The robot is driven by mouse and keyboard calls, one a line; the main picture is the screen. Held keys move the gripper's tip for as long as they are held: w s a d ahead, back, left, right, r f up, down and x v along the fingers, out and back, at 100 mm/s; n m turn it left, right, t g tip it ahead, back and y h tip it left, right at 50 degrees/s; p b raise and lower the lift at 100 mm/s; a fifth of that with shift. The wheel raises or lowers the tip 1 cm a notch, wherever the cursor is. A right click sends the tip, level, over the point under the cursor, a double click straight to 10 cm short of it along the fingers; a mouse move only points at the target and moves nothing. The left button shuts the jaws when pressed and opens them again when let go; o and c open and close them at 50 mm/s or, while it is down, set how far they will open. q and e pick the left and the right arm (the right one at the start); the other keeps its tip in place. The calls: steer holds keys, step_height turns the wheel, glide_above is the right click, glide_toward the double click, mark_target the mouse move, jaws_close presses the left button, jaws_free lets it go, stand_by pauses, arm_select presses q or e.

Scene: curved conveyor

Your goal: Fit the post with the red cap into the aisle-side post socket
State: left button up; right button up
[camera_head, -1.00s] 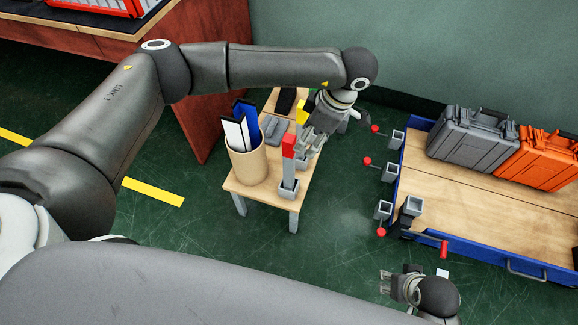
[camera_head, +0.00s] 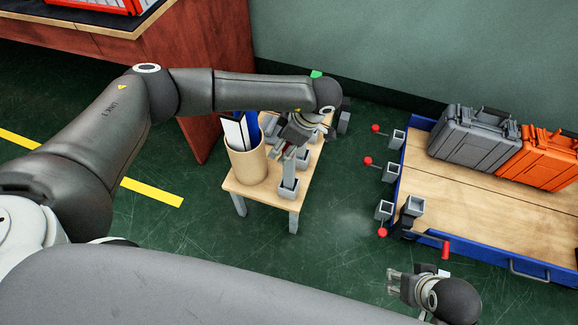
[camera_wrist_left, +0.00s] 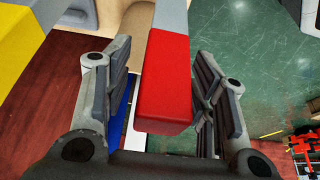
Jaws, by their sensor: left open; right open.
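The post with the red cap (camera_head: 289,171) stands upright in a grey holder on the small wooden table; its cap is mostly hidden by my left gripper in the head view. My left gripper (camera_head: 291,146) is open at the cap. In the left wrist view the red cap (camera_wrist_left: 165,85) lies between the two open fingers, with a gap visible on its left side. My right gripper (camera_head: 394,282) is open and empty, low in front of the cart.
A tan round bin (camera_head: 247,165) with blue and white items stands on the table (camera_head: 263,195) left of the post. A yellow block (camera_wrist_left: 18,50) is close by in the wrist view. Grey (camera_head: 470,140) and orange (camera_head: 542,160) cases sit on the cart. Green floor lies between table and cart.

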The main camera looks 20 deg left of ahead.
arm_select(q)
steer(key=shift+c, duration=0.4)
jaws_close()
